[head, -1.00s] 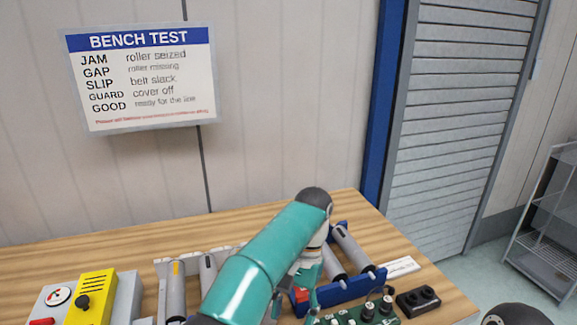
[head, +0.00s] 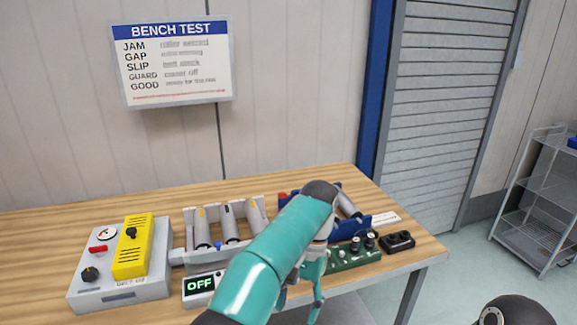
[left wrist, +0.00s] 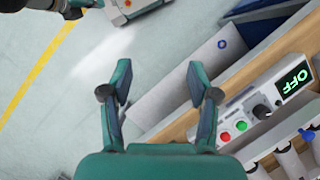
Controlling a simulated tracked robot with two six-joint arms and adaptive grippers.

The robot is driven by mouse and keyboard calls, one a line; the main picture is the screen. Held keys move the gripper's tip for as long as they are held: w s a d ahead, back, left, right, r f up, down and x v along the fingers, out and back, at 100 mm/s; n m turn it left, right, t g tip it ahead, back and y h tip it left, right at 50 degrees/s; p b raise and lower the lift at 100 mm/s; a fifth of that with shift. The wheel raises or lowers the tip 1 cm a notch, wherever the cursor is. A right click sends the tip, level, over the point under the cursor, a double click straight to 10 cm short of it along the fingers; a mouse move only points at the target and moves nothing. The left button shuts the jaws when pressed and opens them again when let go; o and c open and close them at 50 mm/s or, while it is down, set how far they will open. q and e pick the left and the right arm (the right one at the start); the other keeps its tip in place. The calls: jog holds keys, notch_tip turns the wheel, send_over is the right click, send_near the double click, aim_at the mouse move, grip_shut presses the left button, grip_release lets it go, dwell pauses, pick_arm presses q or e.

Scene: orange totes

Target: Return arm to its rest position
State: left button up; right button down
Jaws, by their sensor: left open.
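My left arm (head: 265,250), teal with dark joints, reaches across the bench from the bottom of the head view. My left gripper (head: 312,285) hangs near the front edge of the bench, partly hidden by the arm. In the left wrist view its two fingers (left wrist: 157,100) are spread apart with nothing between them, above the floor just off the bench edge. A dark rounded part of mine (head: 515,312) shows at the bottom right of the head view; my right gripper cannot be made out.
The wooden bench (head: 40,262) holds a grey box with a yellow panel (head: 130,245), a grey roller tray (head: 190,228), an OFF display (head: 200,285), a blue tray (head: 352,229), a green board (head: 350,257) and a black block (head: 397,242). A wire rack (head: 535,235) stands right.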

pick_arm(q)
jog(key=s+a+f+n+t+h, duration=0.1)
jog(key=a+f+h, duration=0.15)
jog(key=f, duration=0.95)
jog(key=s+a+f+n+h, duration=0.15)
jog(key=a+f, duration=0.25)
jog(key=f, duration=0.9)
jog(key=s+a+f+n+t+h, duration=0.1)
jog(key=s+a+f+n, duration=0.1)
jog(key=s, duration=0.7)
jog(key=s+a+f+n+t+h, duration=0.1)
jog(key=s+a+f, duration=0.3)
jog(key=s, duration=0.5)
jog(key=shift+s+a+f+n+t, duration=0.15)
jog(key=shift+a+f+n+t, duration=0.25)
jog(key=shift+a+n+t, duration=0.35)
jog(key=shift+d, duration=0.1)
